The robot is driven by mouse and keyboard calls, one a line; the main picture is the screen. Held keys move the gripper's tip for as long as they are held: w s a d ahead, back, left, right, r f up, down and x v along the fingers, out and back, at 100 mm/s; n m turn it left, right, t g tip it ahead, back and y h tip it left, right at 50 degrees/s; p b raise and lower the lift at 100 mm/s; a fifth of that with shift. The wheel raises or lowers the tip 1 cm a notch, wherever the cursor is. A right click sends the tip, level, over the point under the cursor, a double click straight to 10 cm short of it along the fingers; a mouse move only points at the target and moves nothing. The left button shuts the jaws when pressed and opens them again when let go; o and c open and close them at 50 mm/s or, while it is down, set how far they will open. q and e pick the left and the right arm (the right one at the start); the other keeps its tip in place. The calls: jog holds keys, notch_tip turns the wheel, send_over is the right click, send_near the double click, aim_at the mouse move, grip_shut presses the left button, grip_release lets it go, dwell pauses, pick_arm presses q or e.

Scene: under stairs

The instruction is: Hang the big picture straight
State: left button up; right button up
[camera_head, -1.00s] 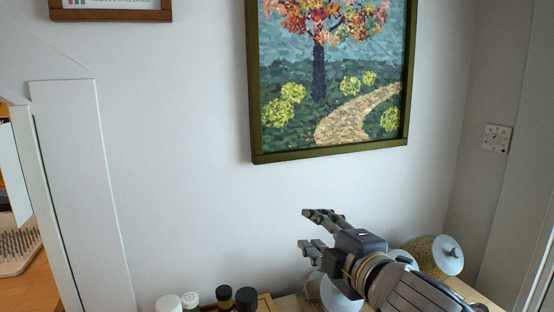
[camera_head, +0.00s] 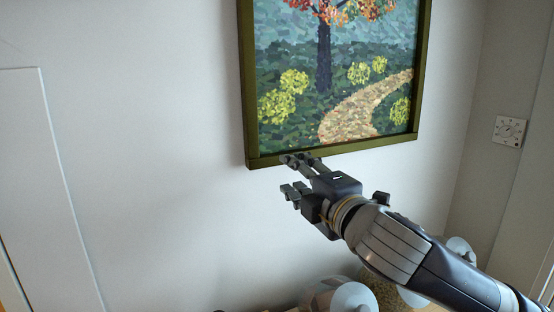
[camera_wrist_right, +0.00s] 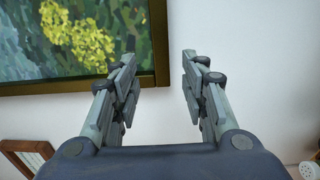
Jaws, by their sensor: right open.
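The big picture (camera_head: 331,151), a painted tree and path in a dark olive frame, is on the white wall. Its top is out of view. Its bottom edge slopes up to the right in the head view; I cannot tell how much of this is viewing angle. My right gripper (camera_head: 288,175) is open and empty, just below the frame's lower left corner. The right wrist view shows the fingers (camera_wrist_right: 158,68) apart, one overlapping the frame's corner (camera_wrist_right: 148,79); contact cannot be told. My left gripper is not in view.
Jars with white lids (camera_head: 353,297) stand below, partly behind my right arm. A dial plate (camera_head: 509,130) is on the wall at right. A smaller wooden frame (camera_wrist_right: 28,154) shows in the wrist view. The wall left of the picture is bare.

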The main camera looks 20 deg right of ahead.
aim_at(275, 161)
jog(key=w, duration=0.1)
jog(key=w+p, duration=0.1)
jog(key=w, duration=0.1)
jog(key=w+a, duration=0.1)
jog(key=w, duration=0.1)
jog(key=shift+w+a+p, duration=0.1)
jog(key=shift+w+p, duration=0.35)
jog(key=shift+w, duration=1.1)
jog(key=shift+w+f, duration=0.1)
jog(key=shift+c, duration=1.1)
grip_shut()
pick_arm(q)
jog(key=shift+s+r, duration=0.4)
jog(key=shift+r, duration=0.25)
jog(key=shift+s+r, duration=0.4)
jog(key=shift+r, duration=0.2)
pick_arm(e)
jog(key=shift+a, duration=0.1)
